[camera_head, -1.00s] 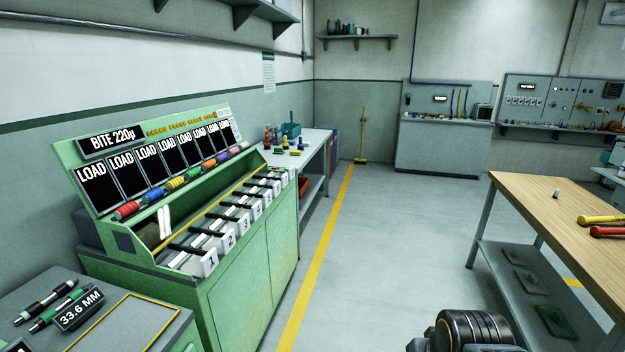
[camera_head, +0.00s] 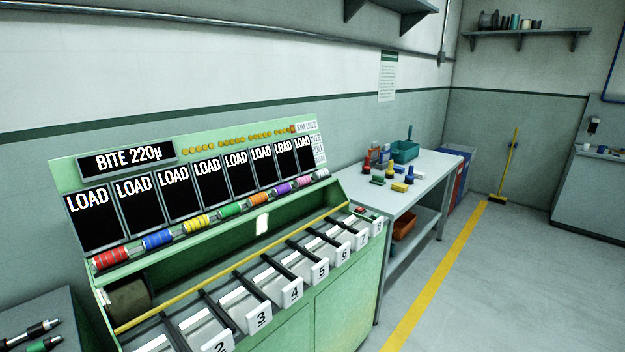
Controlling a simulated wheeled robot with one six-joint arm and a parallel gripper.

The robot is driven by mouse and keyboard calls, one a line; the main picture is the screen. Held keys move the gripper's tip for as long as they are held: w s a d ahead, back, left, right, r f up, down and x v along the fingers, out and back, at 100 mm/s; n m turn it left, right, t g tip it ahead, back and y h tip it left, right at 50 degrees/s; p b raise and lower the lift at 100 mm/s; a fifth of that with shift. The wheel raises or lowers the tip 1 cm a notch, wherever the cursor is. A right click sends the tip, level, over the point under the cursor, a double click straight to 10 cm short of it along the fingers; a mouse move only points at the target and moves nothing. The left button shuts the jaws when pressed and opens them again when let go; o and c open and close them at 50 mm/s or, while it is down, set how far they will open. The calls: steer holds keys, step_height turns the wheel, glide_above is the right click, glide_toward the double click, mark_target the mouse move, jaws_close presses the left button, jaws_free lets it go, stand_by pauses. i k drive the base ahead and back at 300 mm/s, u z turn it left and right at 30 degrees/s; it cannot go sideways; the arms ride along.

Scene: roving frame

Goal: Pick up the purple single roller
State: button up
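The purple roller (camera_head: 282,188) lies in a row of coloured rollers on the ledge below the LOAD screens of the green machine (camera_head: 350,290). It sits between the orange roller (camera_head: 258,199) on its left and the pink roller (camera_head: 303,181) on its right. Red (camera_head: 110,258), blue (camera_head: 158,239), yellow (camera_head: 196,224) and green (camera_head: 230,210) rollers lie further left, and a white one (camera_head: 321,174) at the right end. My gripper is not in view.
Numbered lanes with dark dividers fill the front of the machine. A grey bench (camera_head: 40,315) is at lower left. The floor (camera_head: 500,280) at right is clear.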

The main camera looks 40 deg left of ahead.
mark_target(279, 190)
steer(key=u, duration=0.3)
steer(key=i, duration=1.55)
steer(key=u, duration=1.7)
steer(key=i, duration=1.1)
steer(key=u, duration=0.9)
